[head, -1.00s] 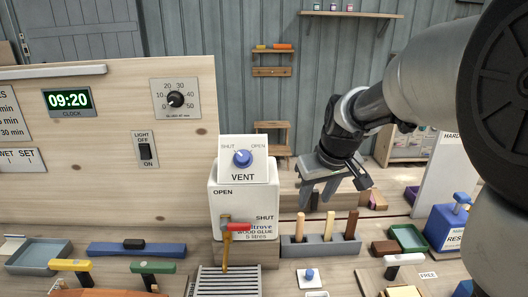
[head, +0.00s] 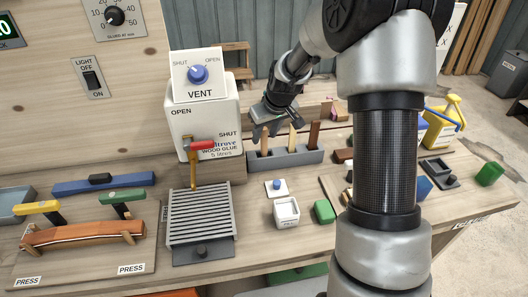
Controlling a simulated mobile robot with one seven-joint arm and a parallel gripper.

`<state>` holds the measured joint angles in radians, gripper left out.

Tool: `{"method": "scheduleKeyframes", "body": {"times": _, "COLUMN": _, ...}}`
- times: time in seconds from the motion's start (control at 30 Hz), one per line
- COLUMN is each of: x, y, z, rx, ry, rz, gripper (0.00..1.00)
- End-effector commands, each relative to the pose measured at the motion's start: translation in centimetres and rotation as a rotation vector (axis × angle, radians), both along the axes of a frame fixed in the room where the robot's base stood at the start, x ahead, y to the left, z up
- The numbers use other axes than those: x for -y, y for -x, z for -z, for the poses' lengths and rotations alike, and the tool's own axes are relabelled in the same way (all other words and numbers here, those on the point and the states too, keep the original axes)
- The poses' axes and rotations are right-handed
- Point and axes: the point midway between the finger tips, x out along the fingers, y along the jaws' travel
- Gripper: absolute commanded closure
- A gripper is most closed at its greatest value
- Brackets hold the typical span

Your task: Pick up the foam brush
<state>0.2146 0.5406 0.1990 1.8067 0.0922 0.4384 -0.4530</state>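A grey block (head: 285,160) on the bench holds several upright handles: a reddish-brown one (head: 265,141), a pale wood one (head: 292,139) and a darker brown one (head: 314,135). Their lower ends are hidden in the block, so I cannot tell which is the foam brush. My gripper (head: 268,122) points down just above the left end of this block, close to the top of the reddish-brown handle. Its fingers look apart, with nothing seen between them. Whether a finger touches the handle cannot be told.
A white glue container (head: 205,125) with a red tap handle stands just left of the block. My arm hides part of the bench on the right.

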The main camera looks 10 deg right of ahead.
Motion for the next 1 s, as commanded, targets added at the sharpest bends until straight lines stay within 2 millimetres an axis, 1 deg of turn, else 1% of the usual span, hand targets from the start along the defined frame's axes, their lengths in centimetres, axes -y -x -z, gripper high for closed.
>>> {"method": "scheduleKeyframes", "body": {"times": 0.17, "x": -0.1, "y": -0.4, "z": 1.0, "rx": -0.001, "ry": 0.0, "rz": 0.0, "gripper": 0.6}}
{"method": "scheduleKeyframes", "body": {"times": 0.4, "x": 0.1, "y": -1.4, "z": 4.3, "rx": -0.002, "ry": -0.001, "rz": -0.001, "gripper": 0.6}}
{"method": "scheduleKeyframes", "body": {"times": 0.5, "x": 0.0, "y": -1.8, "z": 5.2, "rx": 0.0, "ry": -0.001, "rz": 0.0, "gripper": 0.6}}
{"method": "scheduleKeyframes", "body": {"times": 0.6, "x": 0.0, "y": -2.0, "z": 5.6, "rx": 0.001, "ry": 0.0, "rz": 0.0, "gripper": 0.6}}
{"method": "scheduleKeyframes", "body": {"times": 0.77, "x": 0.0, "y": -2.0, "z": 5.6, "rx": 0.001, "ry": 0.0, "rz": 0.0, "gripper": 0.6}}
{"method": "scheduleKeyframes", "body": {"times": 0.8, "x": 0.0, "y": -2.0, "z": 5.6, "rx": 0.001, "ry": 0.0, "rz": 0.0, "gripper": 0.62}}
{"method": "scheduleKeyframes", "body": {"times": 0.87, "x": 0.0, "y": -2.0, "z": 5.6, "rx": 0.001, "ry": 0.0, "rz": 0.0, "gripper": 0.72}}
{"method": "scheduleKeyframes", "body": {"times": 1.0, "x": 0.0, "y": -2.0, "z": 5.6, "rx": 0.001, "ry": 0.0, "rz": 0.0, "gripper": 0.96}}
